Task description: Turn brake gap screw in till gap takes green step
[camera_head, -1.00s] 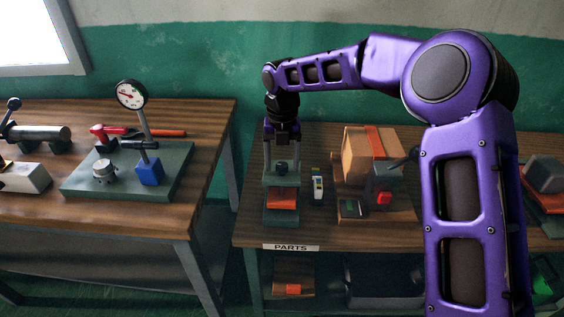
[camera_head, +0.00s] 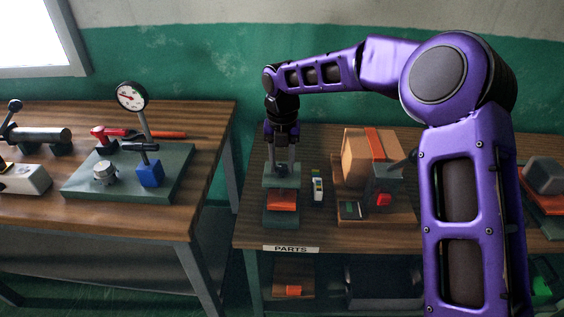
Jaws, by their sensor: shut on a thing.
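The brake fixture (camera_head: 281,218) stands near the front left of the right bench, with grey-green blocks and an orange pad (camera_head: 282,201). My gripper (camera_head: 283,160) points straight down over its top. The fingers are shut on the gap screw, whose head is mostly hidden between them. The step gauge (camera_head: 317,189), a small upright piece with a white body and coloured steps including green, stands on the bench just right of the fixture, apart from it. The width of the brake gap is too small to tell.
Right of the gauge, a wooden stand (camera_head: 352,217) carries a brown box (camera_head: 362,155) with an orange strap and a red button (camera_head: 384,198). My arm hides the bench beyond. The left bench holds a dial gauge (camera_head: 131,96) on a green plate (camera_head: 85,187). A gap separates the benches.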

